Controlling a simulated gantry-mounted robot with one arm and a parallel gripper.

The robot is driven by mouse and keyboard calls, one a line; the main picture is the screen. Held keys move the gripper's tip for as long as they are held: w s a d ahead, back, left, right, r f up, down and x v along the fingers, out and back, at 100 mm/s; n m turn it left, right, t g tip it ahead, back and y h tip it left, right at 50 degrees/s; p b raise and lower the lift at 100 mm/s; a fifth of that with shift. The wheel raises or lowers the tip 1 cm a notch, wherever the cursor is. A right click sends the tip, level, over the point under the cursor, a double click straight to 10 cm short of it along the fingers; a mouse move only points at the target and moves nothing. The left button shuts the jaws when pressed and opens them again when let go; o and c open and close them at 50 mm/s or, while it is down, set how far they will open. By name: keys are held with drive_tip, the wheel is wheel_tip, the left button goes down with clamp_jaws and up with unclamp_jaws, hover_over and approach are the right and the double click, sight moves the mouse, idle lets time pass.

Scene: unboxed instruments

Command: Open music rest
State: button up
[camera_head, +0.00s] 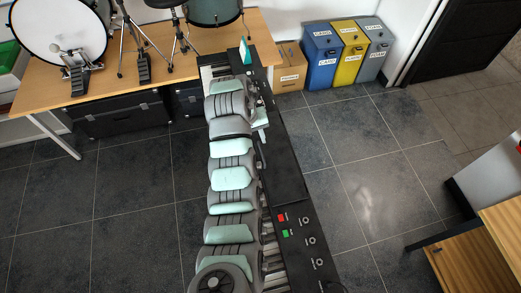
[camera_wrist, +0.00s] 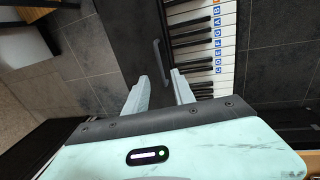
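A black electronic keyboard (camera_head: 312,232) stands lengthwise under my arm, with a flat dark panel (camera_head: 283,165) along its top. In the wrist view the dark panel (camera_wrist: 128,35) lies left of the white and black keys (camera_wrist: 208,62). A thin grey curved bar (camera_wrist: 161,58), like a handle, sits at the panel's edge beside the keys; I cannot tell if it belongs to the music rest. The panel looks flat. My gripper (camera_wrist: 160,77) is open, its two pale fingers apart, with the bar's near end between or just beyond the tips. Contact is unclear.
A wooden table (camera_head: 150,55) with drums (camera_head: 62,30) stands at the back left. Blue, yellow and grey bins (camera_head: 350,58) and a cardboard box (camera_head: 290,68) stand behind. A wooden cabinet (camera_head: 475,255) is at the lower right. Tiled floor right of the keyboard is clear.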

sight(262, 153)
drive_tip(key=f, duration=0.2)
drive_tip(key=d+f, duration=0.1)
drive_tip(key=f, duration=0.5)
drive_tip(key=shift+w+d+p, duration=0.2)
drive_tip(key=shift+d+p, duration=0.1)
drive_tip(key=shift+p, duration=0.05)
drive_tip(key=shift+c, duration=0.5)
clamp_jaws()
idle(0.5)
